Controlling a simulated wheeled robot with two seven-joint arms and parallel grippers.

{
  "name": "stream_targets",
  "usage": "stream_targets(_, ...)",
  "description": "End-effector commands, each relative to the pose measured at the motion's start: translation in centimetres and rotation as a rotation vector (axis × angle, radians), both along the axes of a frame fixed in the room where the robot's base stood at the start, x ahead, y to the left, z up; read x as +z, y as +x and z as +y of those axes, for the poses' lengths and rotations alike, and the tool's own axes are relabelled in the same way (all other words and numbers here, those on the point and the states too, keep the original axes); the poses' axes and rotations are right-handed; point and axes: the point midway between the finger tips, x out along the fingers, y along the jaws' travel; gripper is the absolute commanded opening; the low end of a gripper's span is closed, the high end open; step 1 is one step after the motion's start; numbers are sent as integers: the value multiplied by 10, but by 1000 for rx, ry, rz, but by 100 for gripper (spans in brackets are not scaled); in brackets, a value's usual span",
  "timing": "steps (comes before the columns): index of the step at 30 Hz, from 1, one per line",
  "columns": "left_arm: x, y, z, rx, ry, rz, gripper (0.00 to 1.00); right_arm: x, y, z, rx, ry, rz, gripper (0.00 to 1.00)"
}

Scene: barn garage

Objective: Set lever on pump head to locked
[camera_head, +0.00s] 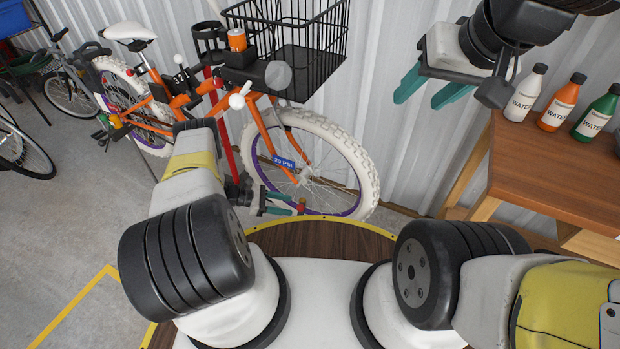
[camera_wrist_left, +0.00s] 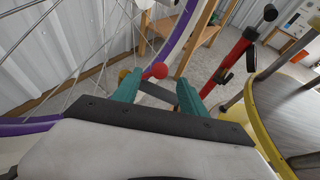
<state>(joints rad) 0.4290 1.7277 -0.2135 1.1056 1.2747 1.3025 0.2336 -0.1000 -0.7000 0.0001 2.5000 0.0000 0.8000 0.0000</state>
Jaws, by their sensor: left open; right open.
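The pump head is a small part with a red ball and a yellowish end at the bicycle's front wheel. In the left wrist view its red ball (camera_wrist_left: 155,72) lies just beyond and between my fingertips. A dark bar, which may be the lever, lies between the teal fingers; its exact angle is unclear. My left gripper (camera_head: 290,204) is open beside the wheel's lower spokes, and its fingers also show in the left wrist view (camera_wrist_left: 158,92). Whether they touch the lever cannot be told. My right gripper (camera_head: 418,102) is open and empty, raised before the wall.
The orange bicycle's front wheel (camera_head: 345,150) has a blue "20 PSI" label (camera_head: 284,161). A red pole (camera_head: 222,140) stands left of the wheel. A wooden table (camera_head: 550,170) with several water bottles (camera_head: 560,102) is at right. Floor at lower left is clear.

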Motion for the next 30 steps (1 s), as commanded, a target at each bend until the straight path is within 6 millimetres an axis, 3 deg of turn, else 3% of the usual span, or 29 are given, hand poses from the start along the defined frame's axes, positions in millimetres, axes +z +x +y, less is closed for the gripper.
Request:
stream_targets(6,-14,4,-35,-4,0,2,50,0,0,0,0,0,0,50)
stream_targets(12,-23,8,-56,-3,0,0,50,0,0,0,0,0,0,50)
stream_targets(23,-25,9,-60,-1,0,0,50,0,0,0,0,0,0,50)
stream_targets(30,-25,9,-60,-1,1,1,3,0,0,0,0,0,0,50)
